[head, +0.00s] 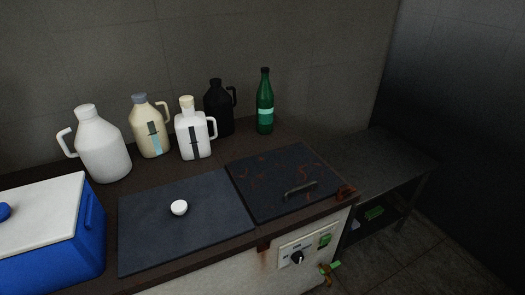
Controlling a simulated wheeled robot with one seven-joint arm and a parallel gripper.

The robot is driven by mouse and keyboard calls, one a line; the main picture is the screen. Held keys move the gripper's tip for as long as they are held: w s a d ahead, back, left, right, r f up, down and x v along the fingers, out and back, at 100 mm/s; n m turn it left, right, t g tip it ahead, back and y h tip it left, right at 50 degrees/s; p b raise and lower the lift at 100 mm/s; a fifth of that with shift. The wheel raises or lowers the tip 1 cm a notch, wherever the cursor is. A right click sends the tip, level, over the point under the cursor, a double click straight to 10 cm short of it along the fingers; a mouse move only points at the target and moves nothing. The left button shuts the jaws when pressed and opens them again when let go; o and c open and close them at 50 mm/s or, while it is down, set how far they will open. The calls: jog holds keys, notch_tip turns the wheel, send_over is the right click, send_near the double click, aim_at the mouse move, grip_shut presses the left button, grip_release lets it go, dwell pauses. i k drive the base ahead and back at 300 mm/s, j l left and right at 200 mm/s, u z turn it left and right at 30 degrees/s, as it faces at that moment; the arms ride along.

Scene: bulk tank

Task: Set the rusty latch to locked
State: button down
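A small reddish-brown rusty latch (345,191) sits at the right front corner of the tank top, beside the rust-streaked dark lid (270,205). The lid lies flat and has a dark bar handle (300,189). The latch is small and dim, so I cannot tell its position or whether it is locked. A second rust-brown patch or fitting (263,245) is on the front edge between the two lids. My gripper is not in view.
A plain dark lid (150,230) with a white knob (179,207) lies left. A blue cooler (70,255), several jugs (104,150) and a green bottle (265,105) stand on the top. A control panel (305,250) and green-handled valve (329,268) are on the front. A low dark bench (385,160) stands right.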

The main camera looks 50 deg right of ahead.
aim_at(343, 191)
jog(key=z, duration=1.3)
